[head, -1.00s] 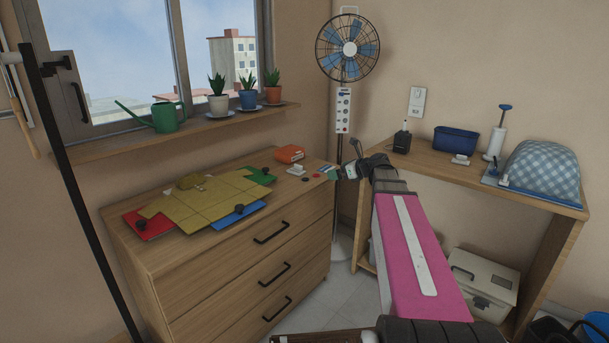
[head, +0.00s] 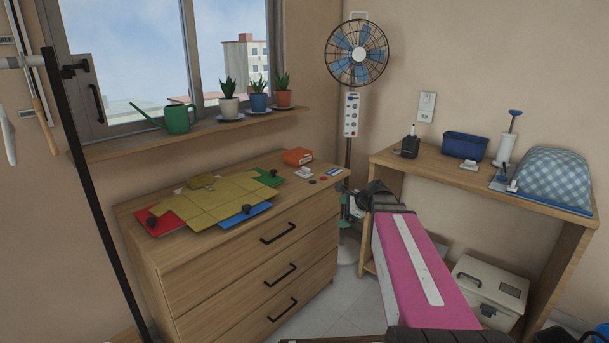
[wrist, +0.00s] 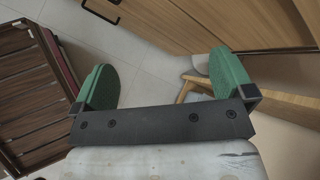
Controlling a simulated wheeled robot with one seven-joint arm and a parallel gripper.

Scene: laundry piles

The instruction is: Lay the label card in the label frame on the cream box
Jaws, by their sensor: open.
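The cream box (head: 490,288) sits low under the wooden bench at the right in the head view. A dark fitting (head: 488,311) shows on its front; I cannot tell whether it is the label frame. A small blue-and-white flat piece (head: 333,171) lies at the right end of the dresser top and may be the label card, but it is too small to be sure. My gripper (head: 348,208) is beside the dresser's right end, below its top, partly hidden by my arm. In the wrist view my gripper (wrist: 166,82) has its green fingers wide apart, with nothing between them.
The bench (head: 430,165) holds a blue bin and a checked cover. A fan (head: 357,54) stands in the corner. A slatted wooden crate (wrist: 25,85) shows in the wrist view.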

